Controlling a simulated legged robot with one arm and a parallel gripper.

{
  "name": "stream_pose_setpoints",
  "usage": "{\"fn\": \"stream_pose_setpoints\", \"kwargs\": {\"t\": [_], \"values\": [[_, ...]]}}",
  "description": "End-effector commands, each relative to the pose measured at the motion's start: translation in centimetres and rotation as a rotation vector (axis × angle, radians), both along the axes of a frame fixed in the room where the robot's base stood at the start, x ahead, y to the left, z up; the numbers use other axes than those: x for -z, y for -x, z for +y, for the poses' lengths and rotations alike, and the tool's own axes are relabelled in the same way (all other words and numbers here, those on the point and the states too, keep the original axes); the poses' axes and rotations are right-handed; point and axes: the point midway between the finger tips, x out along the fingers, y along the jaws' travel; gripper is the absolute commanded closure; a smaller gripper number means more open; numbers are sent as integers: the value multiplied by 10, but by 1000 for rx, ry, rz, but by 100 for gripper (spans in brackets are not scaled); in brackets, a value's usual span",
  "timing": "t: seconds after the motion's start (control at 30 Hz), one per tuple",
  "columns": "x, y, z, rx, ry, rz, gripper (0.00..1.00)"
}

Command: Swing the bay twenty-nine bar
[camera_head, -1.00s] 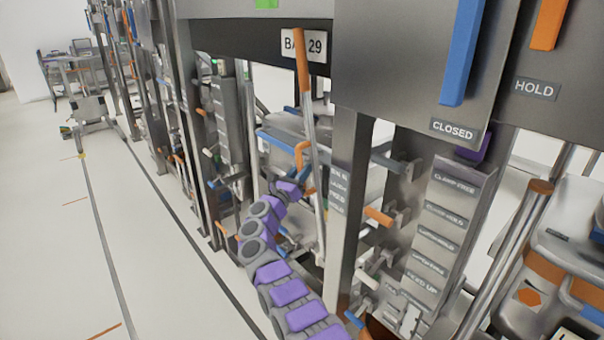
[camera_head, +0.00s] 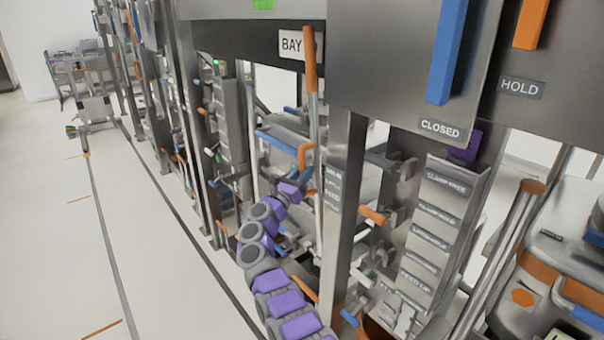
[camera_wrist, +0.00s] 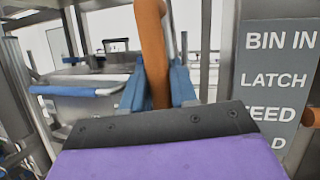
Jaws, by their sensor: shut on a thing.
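The long grey bar with an orange grip (camera_head: 311,60) stands nearly upright in front of the bay sign (camera_head: 291,43), covering most of its number. A bent orange handle (camera_head: 304,154) sits beside the bar's middle; I cannot tell whether it joins the bar. My gripper (camera_head: 303,175), at the end of my purple and grey arm, is at this handle. In the wrist view my gripper (camera_wrist: 158,88) has its blue fingers shut on an upright orange handle (camera_wrist: 151,45). Its lower end is hidden behind the gripper body.
A steel post (camera_head: 343,190) stands close right of the bar. A grey bin with a blue edge (camera_wrist: 80,90) is behind the handle. A label plate (camera_wrist: 277,75) is at right. Open floor (camera_head: 60,230) lies left.

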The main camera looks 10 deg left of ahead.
Motion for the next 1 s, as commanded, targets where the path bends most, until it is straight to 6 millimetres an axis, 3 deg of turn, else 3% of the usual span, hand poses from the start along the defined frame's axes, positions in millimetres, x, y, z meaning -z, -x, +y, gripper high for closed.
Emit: {"fn": "stream_pose_setpoints", "kwargs": {"t": [0.07, 0.1, 0.3, 0.77, 1.0], "values": [[6, -2, -3, 3, 0, 8, 100], [6, -2, -3, 3, 0, 8, 71], [3, 0, -1, 1, 0, 4, 52], [2, 5, 4, -2, 4, -1, 52], [10, 21, 12, -4, 4, -1, 52]]}}
